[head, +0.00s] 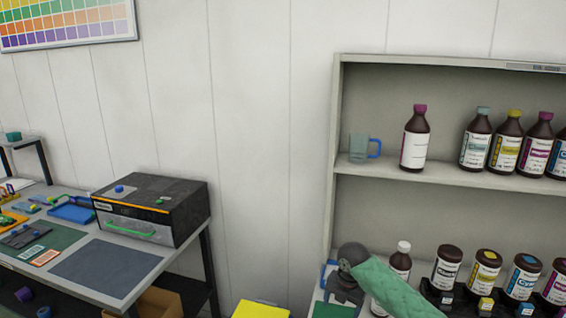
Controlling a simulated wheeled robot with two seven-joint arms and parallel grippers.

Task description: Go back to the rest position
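My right arm, in a green sleeve, comes in at the bottom of the head view. Its dark gripper (343,292) points down in front of the lower part of the shelf unit, left of a white-capped brown bottle (402,262). The fingers are small and dark, so I cannot tell whether they are open or hold anything. My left gripper is out of view. Brown ink bottles stand on the shelf, among them a magenta-capped one (415,140) and a yellow-capped one (506,143).
A shelf unit (338,120) stands at the right, with a blue-handled cup (359,148) on its upper shelf. More bottles (447,268) line the lower level near my arm. A yellow surface (262,309) lies left of the gripper. A workbench (150,262) with a black box (160,203) is at the left.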

